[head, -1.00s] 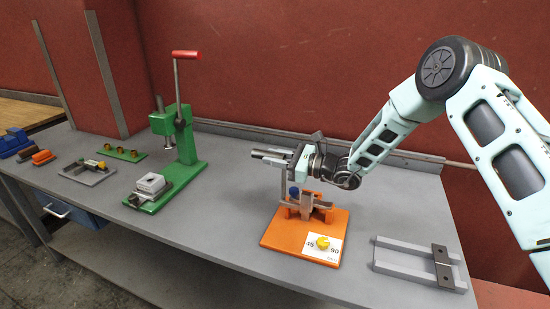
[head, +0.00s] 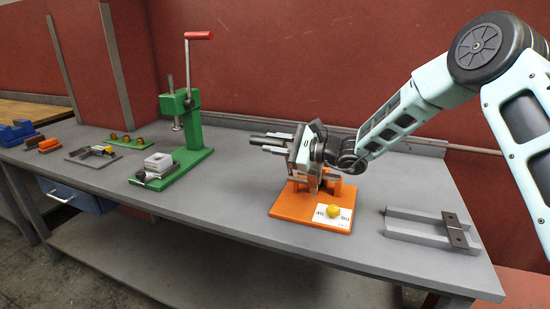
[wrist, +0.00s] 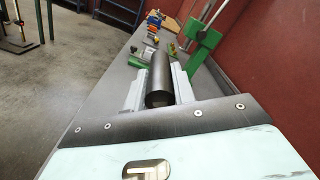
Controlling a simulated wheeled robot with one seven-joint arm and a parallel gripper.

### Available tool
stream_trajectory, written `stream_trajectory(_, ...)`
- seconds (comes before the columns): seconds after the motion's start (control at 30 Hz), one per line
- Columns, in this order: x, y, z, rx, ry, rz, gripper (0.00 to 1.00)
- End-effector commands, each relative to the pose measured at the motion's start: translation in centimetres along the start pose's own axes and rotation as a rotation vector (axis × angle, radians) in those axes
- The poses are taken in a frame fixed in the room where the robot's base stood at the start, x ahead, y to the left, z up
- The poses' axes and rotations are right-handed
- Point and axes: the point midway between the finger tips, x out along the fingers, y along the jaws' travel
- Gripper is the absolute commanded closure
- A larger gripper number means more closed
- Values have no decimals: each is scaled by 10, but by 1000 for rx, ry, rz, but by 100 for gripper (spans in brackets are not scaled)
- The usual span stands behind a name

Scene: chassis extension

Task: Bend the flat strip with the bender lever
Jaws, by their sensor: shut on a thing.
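The bender (head: 285,207) is an orange base with orange uprights, standing on the bench in the head view. A white card (head: 347,213) marked 45 and 90 with a yellow knob (head: 333,210) lies on its front right. My gripper (head: 277,141) is over the bender's uprights, fingers pointing left. It is shut on a dark round bar, which I take to be the lever's handle (wrist: 160,82); in the wrist view it lies between the two pale fingers. The rest of the lever and the flat strip are mostly hidden behind my gripper, so the strip's bend cannot be told.
A green press (head: 190,125) with a red-handled lever stands left of the bender. A grey two-rail fixture (head: 420,225) lies to the right. Small trays and parts sit at the far left. A red wall (head: 290,60) rises behind the bench; bare bench lies before the bender.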

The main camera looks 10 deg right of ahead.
Motion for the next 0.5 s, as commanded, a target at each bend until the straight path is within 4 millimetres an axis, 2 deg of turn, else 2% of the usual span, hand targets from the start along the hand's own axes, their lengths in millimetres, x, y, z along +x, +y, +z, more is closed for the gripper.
stream_trajectory(0.03, -1, 10, -9, -34, 0, -1, 100)
stream_trajectory(0.5, -1, 56, -15, -331, 0, -1, 100)
